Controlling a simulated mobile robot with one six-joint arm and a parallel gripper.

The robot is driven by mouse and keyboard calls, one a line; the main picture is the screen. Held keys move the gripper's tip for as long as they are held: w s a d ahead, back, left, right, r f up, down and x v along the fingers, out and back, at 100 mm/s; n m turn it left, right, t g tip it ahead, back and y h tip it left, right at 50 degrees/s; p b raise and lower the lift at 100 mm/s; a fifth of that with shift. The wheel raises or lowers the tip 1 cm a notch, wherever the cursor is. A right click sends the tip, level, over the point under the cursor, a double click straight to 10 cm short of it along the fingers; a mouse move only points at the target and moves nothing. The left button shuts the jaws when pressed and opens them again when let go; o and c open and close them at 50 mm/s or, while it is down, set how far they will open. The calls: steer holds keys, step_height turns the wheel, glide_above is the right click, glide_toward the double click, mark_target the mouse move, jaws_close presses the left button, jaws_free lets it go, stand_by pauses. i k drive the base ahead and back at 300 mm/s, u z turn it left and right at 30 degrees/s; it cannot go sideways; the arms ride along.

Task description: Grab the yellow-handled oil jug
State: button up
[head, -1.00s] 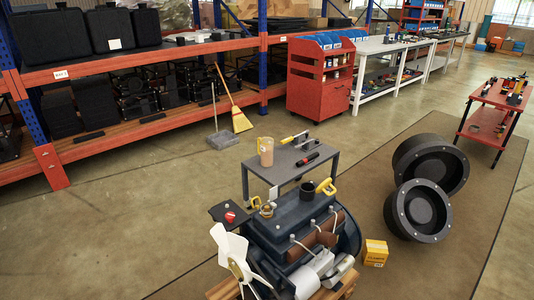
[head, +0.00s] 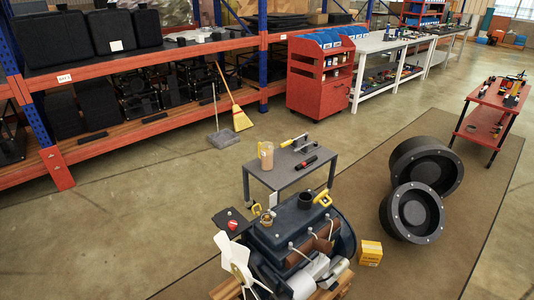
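A jug (head: 266,156) filled with something tan, with a yellowish upper part, stands upright on the left of a small grey table (head: 289,178). It looks like the oil jug; its handle is too small to make out clearly. The table is just behind a dark blue engine (head: 283,233) with a white fan (head: 233,258). A yellow handle-like piece (head: 323,198) shows on top of the engine. My gripper is not in view.
On the table lie a yellow-handled tool (head: 295,139) and a black-and-red tool (head: 305,163). A yellow box (head: 370,253) and two large black round parts (head: 427,166) (head: 411,212) are on the floor to the right. Open floor (head: 130,220) lies to the left.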

mark_target(265, 149)
steer(key=k, duration=1.3)
steer(key=u, duration=0.35)
steer(key=i, duration=0.55)
steer(key=u, duration=0.65)
steer(key=i, duration=0.7)
steer(key=u, duration=0.8)
steer(key=i, duration=2.4)
steer(key=u, duration=0.05)
